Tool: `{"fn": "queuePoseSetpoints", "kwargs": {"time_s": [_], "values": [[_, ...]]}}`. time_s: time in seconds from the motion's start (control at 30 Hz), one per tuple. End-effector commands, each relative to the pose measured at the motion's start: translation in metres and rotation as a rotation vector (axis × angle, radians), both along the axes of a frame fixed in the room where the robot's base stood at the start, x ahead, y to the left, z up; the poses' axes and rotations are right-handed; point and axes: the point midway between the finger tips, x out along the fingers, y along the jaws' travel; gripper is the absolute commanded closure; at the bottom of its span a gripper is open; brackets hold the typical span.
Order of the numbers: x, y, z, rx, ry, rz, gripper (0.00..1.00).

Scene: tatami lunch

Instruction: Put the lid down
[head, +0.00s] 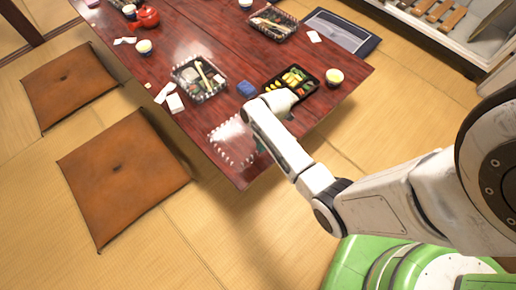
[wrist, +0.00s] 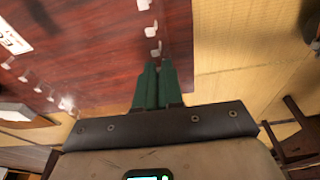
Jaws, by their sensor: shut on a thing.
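The lid (head: 229,142) is clear, with a pale scalloped rim. It is over the near end of the dark red table (head: 240,50), close to the corner; I cannot tell whether it touches the tabletop. My gripper (head: 262,147) is shut on the lid's right edge, mostly hidden behind my arm in the head view. In the wrist view the green fingers of my gripper (wrist: 153,86) are together at the lid's edge, and small pale tabs of the lid (wrist: 150,31) show beyond them.
An open black food tray (head: 290,82) stands beyond my gripper, beside a cup (head: 334,77). A blue block (head: 246,89) and a clear-sided food box (head: 200,79) lie left of it. White papers (head: 175,103) are near the left edge. Brown cushions (head: 122,166) lie on the tatami.

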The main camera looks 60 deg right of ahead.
Motion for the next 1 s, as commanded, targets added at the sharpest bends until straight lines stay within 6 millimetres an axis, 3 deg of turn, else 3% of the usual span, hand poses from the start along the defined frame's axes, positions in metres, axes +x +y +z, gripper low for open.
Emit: {"fn": "queuePoseSetpoints", "kwargs": {"time_s": [0.27, 0.5, 0.87, 0.9, 1.0], "values": [[0.013, 0.003, -0.017, 0.0, 0.001, 0.001, 1.0], [0.014, 0.002, -0.047, -0.001, 0.0, 0.0, 1.0], [0.014, 0.003, -0.05, 0.0, 0.0, 0.0, 1.0], [0.014, 0.003, -0.049, 0.0, 0.0, 0.0, 0.91], [0.014, 0.003, -0.049, 0.0, 0.0, 0.0, 0.82]]}}
